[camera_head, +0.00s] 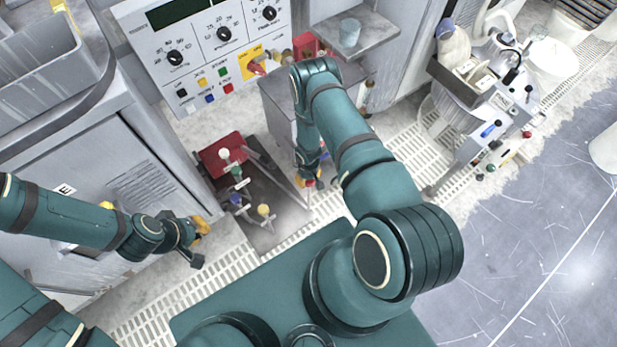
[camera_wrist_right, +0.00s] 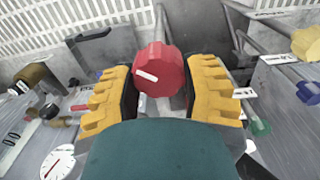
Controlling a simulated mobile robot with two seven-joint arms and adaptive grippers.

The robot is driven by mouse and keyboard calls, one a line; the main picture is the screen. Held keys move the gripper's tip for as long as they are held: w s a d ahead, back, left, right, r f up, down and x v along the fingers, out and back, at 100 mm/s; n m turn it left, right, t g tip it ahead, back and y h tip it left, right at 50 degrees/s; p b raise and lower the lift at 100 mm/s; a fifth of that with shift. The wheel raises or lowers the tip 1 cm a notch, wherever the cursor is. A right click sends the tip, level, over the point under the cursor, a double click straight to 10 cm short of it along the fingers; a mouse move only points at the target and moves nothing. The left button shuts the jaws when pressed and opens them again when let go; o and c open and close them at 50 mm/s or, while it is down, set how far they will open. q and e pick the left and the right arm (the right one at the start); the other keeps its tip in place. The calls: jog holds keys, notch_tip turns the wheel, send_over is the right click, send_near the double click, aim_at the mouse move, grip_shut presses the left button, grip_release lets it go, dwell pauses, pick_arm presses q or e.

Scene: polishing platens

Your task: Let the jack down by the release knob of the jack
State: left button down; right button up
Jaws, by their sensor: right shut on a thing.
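A round red knob (camera_wrist_right: 160,70) with a white mark sits between the yellow-padded fingers of my right gripper (camera_wrist_right: 165,90), which is shut on it. I take it to be the jack's release knob. In the head view my right gripper (camera_head: 311,181) points down beside the grey cabinet, and little of the knob shows there. Most of the jack's body cannot be made out. My left gripper (camera_head: 201,242) is open and empty, in front of the grey cabinet at the left.
A dark plate (camera_head: 262,208) with several coloured valve handles lies left of my right gripper. A control panel (camera_head: 215,50) with dials stands behind. A cup (camera_head: 349,32) stands on a shelf (camera_head: 375,35). In the wrist view, a gauge (camera_wrist_right: 58,163) is at lower left. Open floor (camera_head: 545,250) lies right.

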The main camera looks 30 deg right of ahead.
dwell(0.4)
jog(key=o, duration=1.2)
notch_tip(320, 180, up, 12)
